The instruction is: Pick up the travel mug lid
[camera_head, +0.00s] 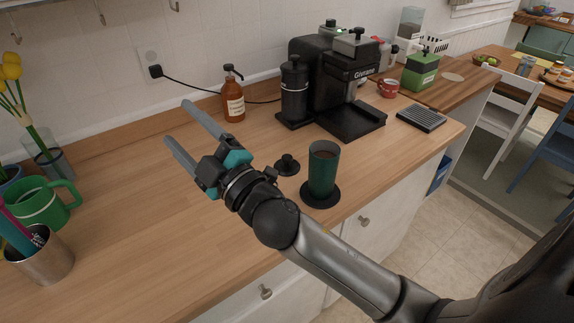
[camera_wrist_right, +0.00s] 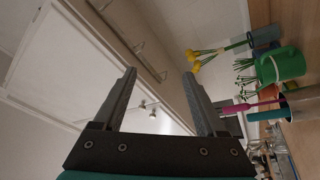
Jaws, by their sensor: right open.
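The travel mug lid (camera_head: 287,164), small, black and round with a knob on top, lies on the wooden counter in the head view. Just right of it stands the dark green travel mug (camera_head: 322,168), upright and open-topped, on a round black coaster (camera_head: 320,201). My right gripper (camera_head: 176,121) is open and empty, left of the lid and apart from it, its fingers pointing to the upper left. In the right wrist view its fingers (camera_wrist_right: 160,73) are spread with nothing between them, and the lid is not seen there. My left gripper is not in view.
An amber pump bottle (camera_head: 233,95) and a black coffee machine (camera_head: 337,80) stand along the wall. The counter between my gripper and the pump bottle is clear.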

